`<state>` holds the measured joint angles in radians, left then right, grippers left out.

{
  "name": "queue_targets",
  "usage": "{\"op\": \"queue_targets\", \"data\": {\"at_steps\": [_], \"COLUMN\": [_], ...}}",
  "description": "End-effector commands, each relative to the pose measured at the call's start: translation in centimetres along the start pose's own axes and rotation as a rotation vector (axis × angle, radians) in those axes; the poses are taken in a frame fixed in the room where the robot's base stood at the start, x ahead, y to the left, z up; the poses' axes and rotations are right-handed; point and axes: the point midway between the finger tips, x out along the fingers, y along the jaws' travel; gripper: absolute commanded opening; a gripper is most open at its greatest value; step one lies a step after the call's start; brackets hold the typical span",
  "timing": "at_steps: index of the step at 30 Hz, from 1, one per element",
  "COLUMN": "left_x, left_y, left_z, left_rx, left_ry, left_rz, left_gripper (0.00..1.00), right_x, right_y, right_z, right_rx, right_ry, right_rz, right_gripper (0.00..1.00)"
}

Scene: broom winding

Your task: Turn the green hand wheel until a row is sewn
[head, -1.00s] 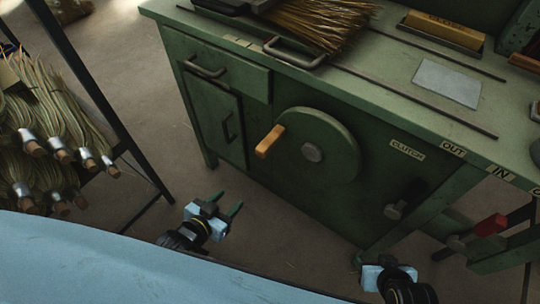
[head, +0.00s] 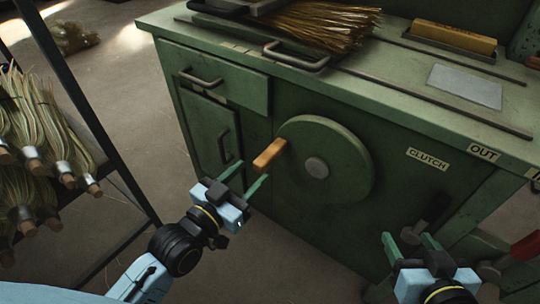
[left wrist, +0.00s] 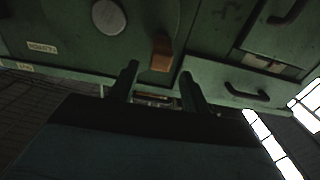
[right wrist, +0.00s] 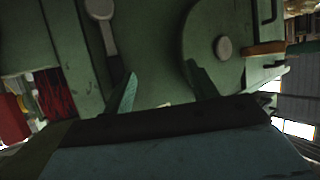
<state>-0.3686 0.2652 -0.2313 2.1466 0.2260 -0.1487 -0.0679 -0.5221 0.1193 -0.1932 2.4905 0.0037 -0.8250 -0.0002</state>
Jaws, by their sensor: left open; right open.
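The green hand wheel (head: 345,150) is on the front of the green machine cabinet, with a grey hub and an orange wooden handle (head: 269,155) at its left edge. My left gripper (head: 245,177) is open and empty just below the handle, its fingers pointing up at it. In the left wrist view the handle (left wrist: 162,52) stands just beyond and between the open fingertips, apart from them. My right gripper (head: 408,244) is open and empty at lower right, near the dark clutch lever (head: 426,218). The wheel also shows in the right wrist view (right wrist: 205,30).
The cabinet top carries a bundle of bristles (head: 325,24), a grey plate (head: 465,86) and a yellow block (head: 453,37). A rack with several brooms (head: 40,135) stands at the left. The floor between rack and cabinet is clear.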

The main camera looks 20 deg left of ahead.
Motion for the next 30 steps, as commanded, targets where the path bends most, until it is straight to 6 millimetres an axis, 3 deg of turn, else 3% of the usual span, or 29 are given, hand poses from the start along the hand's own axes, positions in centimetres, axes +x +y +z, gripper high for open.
{"op": "queue_targets", "data": {"at_steps": [8, 18, 30], "left_x": [3.6, 7.1, 8.4], "left_y": [0.0, 0.0, 0.0], "left_z": [0.1, 0.1, 0.1], "left_rx": [-0.001, -0.001, 0.0], "left_ry": [0.001, 0.0, -0.002], "left_rz": [0.0, 0.0, 0.001], "left_gripper": [0.47, 0.47, 0.47], "right_x": [0.0, -1.7, -3.0], "right_y": [-0.9, -1.9, -2.2], "right_z": [-4.5, -9.2, -11.0], "right_rx": [0.003, 0.012, 0.018], "right_ry": [0.276, 0.582, 0.707], "right_rz": [-0.024, -0.05, -0.059], "right_gripper": [0.58, 0.58, 0.58]}}
